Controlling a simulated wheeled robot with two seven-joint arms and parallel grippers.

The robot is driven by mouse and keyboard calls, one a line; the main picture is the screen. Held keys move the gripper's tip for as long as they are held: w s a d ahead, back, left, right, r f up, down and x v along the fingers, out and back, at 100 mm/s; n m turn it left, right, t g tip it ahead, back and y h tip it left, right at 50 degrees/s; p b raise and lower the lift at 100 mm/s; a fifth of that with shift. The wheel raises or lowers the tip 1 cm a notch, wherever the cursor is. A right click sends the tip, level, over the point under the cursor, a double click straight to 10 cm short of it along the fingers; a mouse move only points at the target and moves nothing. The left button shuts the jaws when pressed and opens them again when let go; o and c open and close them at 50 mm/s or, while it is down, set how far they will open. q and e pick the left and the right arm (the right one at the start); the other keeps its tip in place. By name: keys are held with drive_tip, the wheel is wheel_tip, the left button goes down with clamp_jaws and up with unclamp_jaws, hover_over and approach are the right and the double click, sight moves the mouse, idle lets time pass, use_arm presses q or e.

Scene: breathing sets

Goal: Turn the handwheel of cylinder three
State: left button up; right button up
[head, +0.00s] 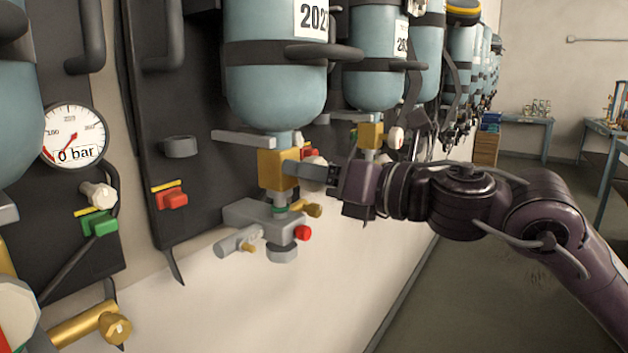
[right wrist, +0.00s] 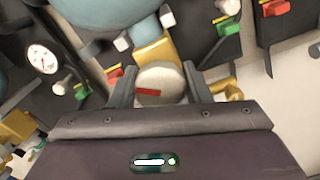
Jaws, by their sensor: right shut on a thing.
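In the right wrist view a round whitish handwheel (right wrist: 172,76) with a red mark sits between the two fingers of my right gripper (right wrist: 160,88), on a brass valve block (right wrist: 157,52). In the head view only a pale edge of this handwheel (head: 316,160) shows behind a finger. My right gripper (head: 305,173) is shut on it, at the brass valve block (head: 272,170) under a teal cylinder (head: 272,85) whose label is cut off after "202". I cannot tell which number in the row this cylinder has. My left gripper is not in view.
Below the valve a grey fitting (head: 250,214) carries a red knob (head: 303,232) and a brass knob (head: 313,210). A gauge (head: 75,135) reads 0 bar at left. A neighbouring cylinder (head: 375,70) hangs close behind. The floor (head: 480,270) at right is clear.

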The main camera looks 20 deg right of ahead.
drive_tip(key=n+b, duration=0.1)
drive_tip(key=n, duration=0.4)
drive_tip(key=shift+a+f+n+b, duration=0.1)
drive_tip(key=shift+n+b, duration=0.25)
drive_tip(key=shift+n, duration=0.45)
drive_tip(key=n+b, duration=0.1)
drive_tip(key=n, duration=0.2)
drive_tip(key=shift+n, duration=0.3)
drive_tip(key=n+b, duration=0.1)
drive_tip(key=n, duration=0.1)
drive_tip(key=shift+n, duration=0.4)
drive_tip(key=n+b, duration=0.1)
drive_tip(key=n, duration=0.3)
drive_tip(key=shift+s+f+n, duration=0.1)
drive_tip(key=shift+n, duration=0.2)
drive_tip(key=n+b, duration=0.1)
drive_tip(key=n, duration=0.2)
drive_tip(key=shift+n, duration=0.3)
drive_tip(key=n+b, duration=0.3)
drive_tip(key=shift+n+b, duration=0.3)
drive_tip(key=shift+n, duration=0.1)
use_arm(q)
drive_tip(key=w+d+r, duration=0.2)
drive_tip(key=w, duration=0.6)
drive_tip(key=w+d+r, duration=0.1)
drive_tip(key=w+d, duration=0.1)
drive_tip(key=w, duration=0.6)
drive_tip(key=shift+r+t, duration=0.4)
